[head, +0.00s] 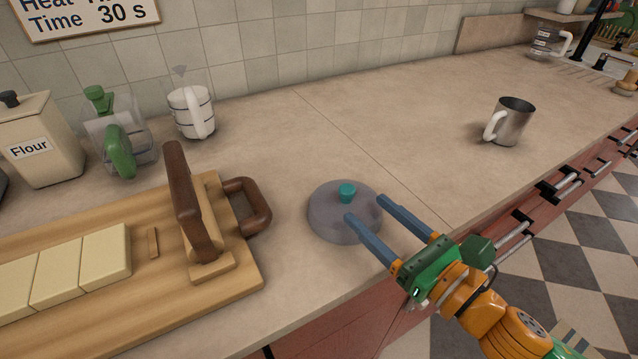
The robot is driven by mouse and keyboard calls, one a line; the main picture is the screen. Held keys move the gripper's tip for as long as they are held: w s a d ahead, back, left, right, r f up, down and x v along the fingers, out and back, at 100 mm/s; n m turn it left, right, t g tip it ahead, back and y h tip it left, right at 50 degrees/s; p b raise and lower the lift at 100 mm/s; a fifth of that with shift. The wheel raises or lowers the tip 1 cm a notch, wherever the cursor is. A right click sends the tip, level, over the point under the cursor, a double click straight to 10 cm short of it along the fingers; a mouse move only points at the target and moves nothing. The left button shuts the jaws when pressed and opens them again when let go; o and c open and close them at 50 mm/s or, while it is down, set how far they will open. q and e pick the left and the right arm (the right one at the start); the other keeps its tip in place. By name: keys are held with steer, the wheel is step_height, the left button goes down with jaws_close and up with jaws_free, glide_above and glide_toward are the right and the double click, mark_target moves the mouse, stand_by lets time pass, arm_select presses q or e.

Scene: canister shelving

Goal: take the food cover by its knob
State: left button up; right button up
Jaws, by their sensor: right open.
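The food cover (333,222) is a round, low, translucent grey dome with a teal knob (347,191) on top. It rests on the countertop near the front edge, in the middle of the head view. My right gripper (364,207) is open, with two blue-grey fingers reaching in from the lower right. Its left fingertip is over the cover just below the knob in the picture, and its right fingertip is to the right of the knob. The knob does not appear to be between the fingers; exact height and contact cannot be told. My left gripper is not in view.
A wooden board (150,310) with a brown-handled tool (185,205) and pale blocks (60,273) is at left. A flour canister (40,140), green-lidded jar (120,140) and measuring cup (192,112) stand behind. A metal mug (511,122) is at right. Counter behind the cover is clear.

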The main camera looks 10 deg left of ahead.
mark_target(349, 190)
steer(key=shift+w+a+r, duration=0.1)
steer(key=shift+w+a, duration=0.2)
steer(key=shift+a, duration=0.05)
steer(key=shift+w+a+r, duration=0.15)
steer(key=shift+w, duration=0.05)
steer(key=shift+w+a+r+p, duration=0.15)
steer(key=shift+w+a+p, duration=0.15)
steer(key=shift+p, duration=0.25)
steer(key=p+x, duration=0.1)
steer(key=x, duration=0.3)
steer(key=shift+w, duration=0.1)
steer(key=shift+w+a+f, duration=0.2)
steer(key=shift+w, duration=0.05)
steer(key=shift+s+d, duration=0.1)
steer(key=c, duration=0.3)
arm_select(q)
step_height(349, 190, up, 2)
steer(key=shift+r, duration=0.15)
arm_select(e)
jaws_close()
